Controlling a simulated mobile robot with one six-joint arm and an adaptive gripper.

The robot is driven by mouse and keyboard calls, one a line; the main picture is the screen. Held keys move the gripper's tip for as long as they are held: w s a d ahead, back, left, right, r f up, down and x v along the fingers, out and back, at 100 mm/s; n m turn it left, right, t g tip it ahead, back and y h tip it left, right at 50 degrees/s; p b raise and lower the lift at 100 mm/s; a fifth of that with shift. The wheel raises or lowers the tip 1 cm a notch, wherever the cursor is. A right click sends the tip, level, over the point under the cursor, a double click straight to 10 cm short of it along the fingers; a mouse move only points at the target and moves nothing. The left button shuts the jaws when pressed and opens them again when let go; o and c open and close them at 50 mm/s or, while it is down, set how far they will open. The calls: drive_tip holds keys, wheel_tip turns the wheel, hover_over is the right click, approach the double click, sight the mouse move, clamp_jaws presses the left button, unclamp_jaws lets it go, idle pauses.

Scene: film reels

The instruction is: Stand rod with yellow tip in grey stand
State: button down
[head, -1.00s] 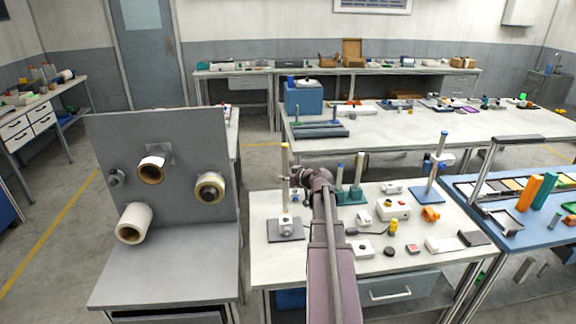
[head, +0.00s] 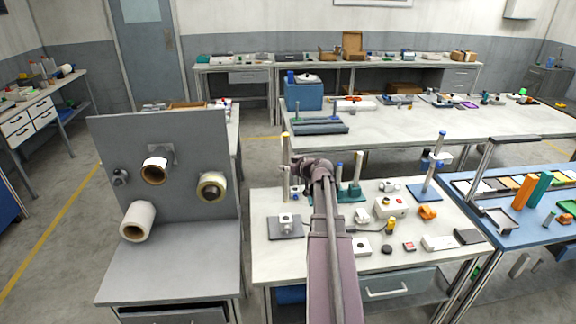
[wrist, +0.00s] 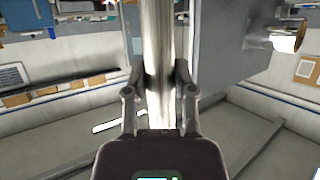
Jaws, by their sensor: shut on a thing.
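The rod with the yellow tip (head: 285,160) is upright in my gripper (head: 294,176), its yellow end up. In the wrist view, the fingers of my gripper (wrist: 158,92) are closed on both sides of the pale metallic rod (wrist: 158,35). The grey stand (head: 273,230) is a flat plate with a white block (head: 286,220) on the near table's left side. The rod's lower end appears just above the block in the head view, apart from it. I cannot tell how well they line up in depth.
A green stand (head: 352,193) with upright rods is right of my gripper. A blue stand (head: 424,193) holds a blue-tipped rod farther right. A grey panel (head: 110,190) with reels stands left. Small parts cover the table (head: 262,262) right of my arm.

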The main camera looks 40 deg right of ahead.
sight(288, 188)
drive_tip(key=shift+f, duration=0.1)
wheel_tip(288, 188, down, 10)
drive_tip(key=b, duration=0.9)
drive_tip(key=shift+r+b, duration=0.25)
drive_tip(key=shift+b, duration=0.15)
drive_tip(key=shift+f, duration=0.1)
drive_tip(key=shift+f+b, duration=2.3)
drive_tip(key=shift+b, duration=0.1)
drive_tip(key=shift+c, duration=1.8)
unclamp_jaws()
drive_tip(key=shift+w, duration=0.15)
